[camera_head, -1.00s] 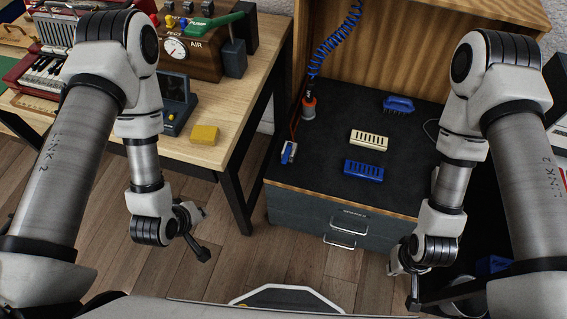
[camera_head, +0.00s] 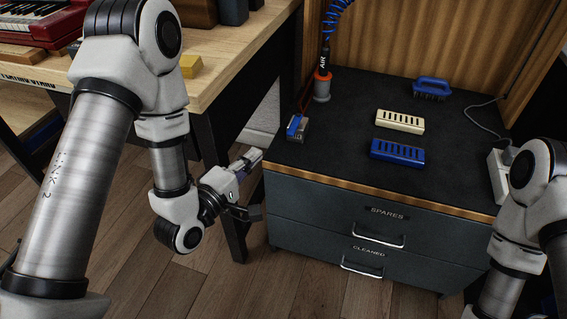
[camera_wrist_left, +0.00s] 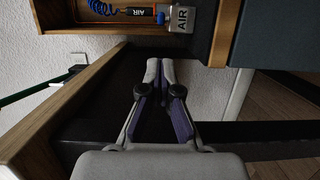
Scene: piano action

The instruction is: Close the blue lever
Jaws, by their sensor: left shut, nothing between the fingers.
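The blue lever (camera_head: 293,125) stands tilted on a small metal valve block (camera_head: 299,132) at the left edge of the dark cabinet top. In the left wrist view, the valve block marked AIR (camera_wrist_left: 182,18) is at the top, with a blue part of the lever (camera_wrist_left: 160,17) beside it. My left gripper (camera_head: 256,157) is shut and empty. It is just left of the cabinet's front left corner, short of the valve and apart from it. Its closed fingertips (camera_wrist_left: 160,64) also show in the left wrist view, below the block. My right gripper is outside the frame.
The cabinet top (camera_head: 345,112) holds a cream slotted block (camera_head: 400,122), a blue slotted block (camera_head: 397,152) and a blue brush (camera_head: 431,88). An orange-based air fitting (camera_head: 322,87) stands behind the valve. The wooden table (camera_head: 222,62) is at left, with a gap before the cabinet.

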